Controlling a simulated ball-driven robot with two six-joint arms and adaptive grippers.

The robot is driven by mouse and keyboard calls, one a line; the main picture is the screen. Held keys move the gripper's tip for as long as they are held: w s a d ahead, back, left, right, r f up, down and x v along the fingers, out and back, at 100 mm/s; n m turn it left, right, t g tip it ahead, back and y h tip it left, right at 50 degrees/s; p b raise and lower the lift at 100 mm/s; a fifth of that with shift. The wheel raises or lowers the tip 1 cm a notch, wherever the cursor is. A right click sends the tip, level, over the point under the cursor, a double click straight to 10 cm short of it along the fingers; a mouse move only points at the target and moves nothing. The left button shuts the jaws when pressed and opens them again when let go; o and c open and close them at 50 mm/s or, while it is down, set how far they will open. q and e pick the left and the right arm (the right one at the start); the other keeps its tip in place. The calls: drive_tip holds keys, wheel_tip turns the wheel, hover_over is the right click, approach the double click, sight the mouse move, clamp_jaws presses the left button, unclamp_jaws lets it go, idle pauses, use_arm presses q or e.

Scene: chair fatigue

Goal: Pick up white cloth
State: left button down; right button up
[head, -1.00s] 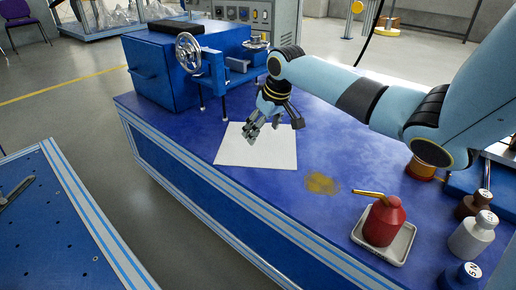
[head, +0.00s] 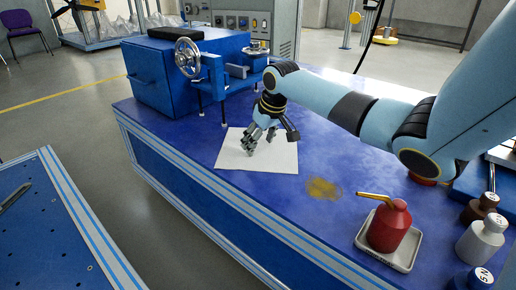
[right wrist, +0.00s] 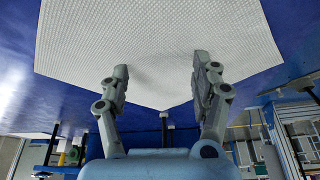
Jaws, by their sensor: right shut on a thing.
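The white cloth (head: 278,164) lies flat on the blue workbench in the head view. It also fills the upper middle of the right wrist view (right wrist: 150,25), with a fine woven texture. My right gripper (head: 253,146) is over the middle of the cloth, pointing down, with its fingers at the cloth's surface. In the right wrist view its two fingers (right wrist: 160,68) stand apart with their tips against the cloth. It is shut on the white cloth, though the pinched part is hard to make out. My left gripper is not in view.
A blue machine with a handwheel (head: 187,58) stands behind the cloth on the workbench (head: 260,205). A yellowish stain (head: 323,189) lies to the right. A red oil can (head: 389,229) on a tray (head: 404,262) and several bottles (head: 481,240) stand at the front right.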

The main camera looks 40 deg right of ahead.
drive_tip(key=shift+s+f, duration=0.1)
drive_tip(key=shift+f, duration=0.05)
clamp_jaws()
idle(0.4)
